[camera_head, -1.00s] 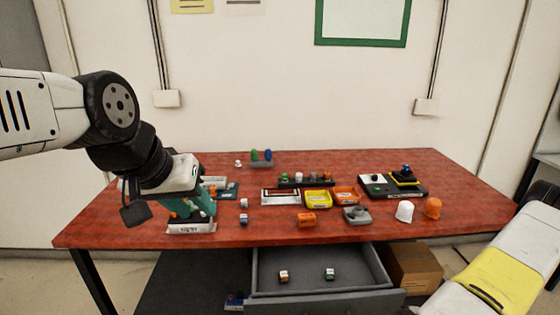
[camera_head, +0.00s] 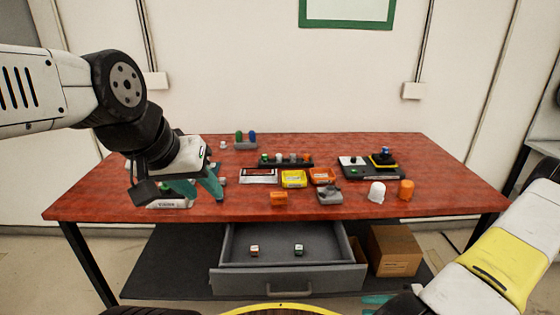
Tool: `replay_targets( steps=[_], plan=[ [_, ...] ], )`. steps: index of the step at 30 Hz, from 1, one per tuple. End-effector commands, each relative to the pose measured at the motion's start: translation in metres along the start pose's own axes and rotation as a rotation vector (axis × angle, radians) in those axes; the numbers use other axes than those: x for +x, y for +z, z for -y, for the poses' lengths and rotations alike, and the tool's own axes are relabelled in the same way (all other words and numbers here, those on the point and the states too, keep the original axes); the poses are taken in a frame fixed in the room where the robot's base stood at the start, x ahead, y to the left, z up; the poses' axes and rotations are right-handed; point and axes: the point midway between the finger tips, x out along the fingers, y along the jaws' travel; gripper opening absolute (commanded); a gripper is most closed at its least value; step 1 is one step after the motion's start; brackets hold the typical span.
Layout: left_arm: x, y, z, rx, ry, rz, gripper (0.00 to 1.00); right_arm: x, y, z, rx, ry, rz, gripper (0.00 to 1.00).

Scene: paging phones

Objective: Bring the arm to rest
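My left arm comes in from the left, and its gripper (camera_head: 196,188) is over the left part of the red table (camera_head: 240,208). Its teal fingers are spread apart, with nothing seen held between them. It partly hides a white labelled block (camera_head: 168,204) and other items behind it. My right arm, white and yellow, comes in at the lower right. Only teal tips of its gripper (camera_head: 376,303) show at the bottom edge, in front of the drawer, and its opening is unclear.
A grey drawer (camera_head: 288,281) stands open below the table's front edge with two small cubes inside. A cardboard box (camera_head: 395,252) is beside it. Yellow (camera_head: 293,179) and orange (camera_head: 322,176) trays, a dark device (camera_head: 373,171), and white (camera_head: 377,192) and orange (camera_head: 406,190) caps occupy the tabletop.

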Motion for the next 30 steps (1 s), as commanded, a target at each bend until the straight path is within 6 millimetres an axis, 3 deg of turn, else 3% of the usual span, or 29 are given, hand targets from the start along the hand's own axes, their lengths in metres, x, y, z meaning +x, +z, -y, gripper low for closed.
replay_targets(
  steps=[8,14,20,30],
  plan=[
    [0.000,0.000,0.000,0.001,0.000,0.000,0.36,-0.005,0.005,0.026,-0.038,0.106,0.029,0.22],
    [0.000,0.000,0.000,0.001,0.000,0.000,0.36,-0.008,0.013,0.057,-0.087,0.232,0.057,0.22],
    [0.000,0.000,0.000,0.001,0.000,0.000,0.36,-0.009,0.032,0.106,-0.179,0.431,0.076,0.22],
    [0.000,0.000,0.000,0.001,0.000,0.000,0.36,-0.002,0.092,0.203,-0.443,0.818,-0.014,0.22]
  ],
)
